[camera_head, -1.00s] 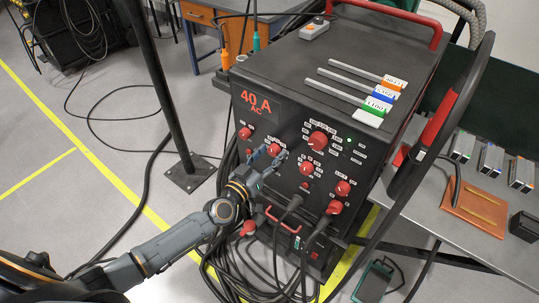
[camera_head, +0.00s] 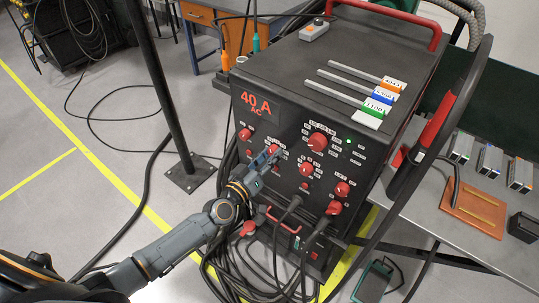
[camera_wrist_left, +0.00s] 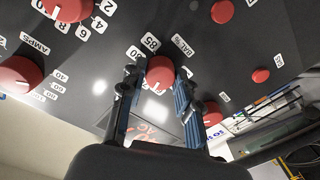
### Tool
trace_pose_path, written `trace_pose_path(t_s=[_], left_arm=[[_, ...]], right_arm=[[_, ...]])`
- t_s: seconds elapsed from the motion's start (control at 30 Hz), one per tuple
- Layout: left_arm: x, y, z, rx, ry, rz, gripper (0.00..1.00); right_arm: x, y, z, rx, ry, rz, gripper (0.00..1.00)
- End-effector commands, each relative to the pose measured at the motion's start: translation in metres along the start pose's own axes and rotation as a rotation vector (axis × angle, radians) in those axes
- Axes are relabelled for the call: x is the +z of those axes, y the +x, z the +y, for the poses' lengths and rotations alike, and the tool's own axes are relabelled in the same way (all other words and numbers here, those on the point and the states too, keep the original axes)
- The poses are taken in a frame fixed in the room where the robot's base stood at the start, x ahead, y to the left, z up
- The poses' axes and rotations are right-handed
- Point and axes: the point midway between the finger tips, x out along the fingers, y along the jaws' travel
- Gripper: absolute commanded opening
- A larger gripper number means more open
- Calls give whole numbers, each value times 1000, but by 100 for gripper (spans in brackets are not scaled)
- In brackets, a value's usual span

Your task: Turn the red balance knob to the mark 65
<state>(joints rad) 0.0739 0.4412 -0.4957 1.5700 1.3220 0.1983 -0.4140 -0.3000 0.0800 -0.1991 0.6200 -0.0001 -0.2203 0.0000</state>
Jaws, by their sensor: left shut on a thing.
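The red balance knob (camera_wrist_left: 160,72) sits on the dark panel beside the label "BAL %" (camera_wrist_left: 182,43). A white number tag (camera_wrist_left: 150,43) next to it looks like 85 or 65; I cannot tell surely. My left gripper (camera_wrist_left: 160,88) has one finger on each side of the knob and is shut on it. In the head view my left gripper (camera_head: 266,162) is at the front panel and the knob (camera_head: 274,149) shows just above the fingers, partly hidden. Its pointer is not clear. My right gripper is not in view.
Black cables (camera_head: 294,204) plug in below. A black post (camera_head: 165,90) stands left of the machine (camera_head: 260,75).

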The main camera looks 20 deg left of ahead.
Motion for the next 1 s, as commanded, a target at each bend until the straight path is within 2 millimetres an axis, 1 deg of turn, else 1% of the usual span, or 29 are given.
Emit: trace_pose_path(t_s=[0.2,0.5,0.7,1.0], left_arm=[[0,0,0,-3,-176,-9,1],[0,0,0,-5,-362,-20,1],[-1,0,0,-6,-428,-22,1],[-1,0,0,-6,-454,-23,1]], right_arm=[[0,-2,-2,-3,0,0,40],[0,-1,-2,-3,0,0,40],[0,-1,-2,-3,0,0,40],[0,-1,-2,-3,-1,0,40]])
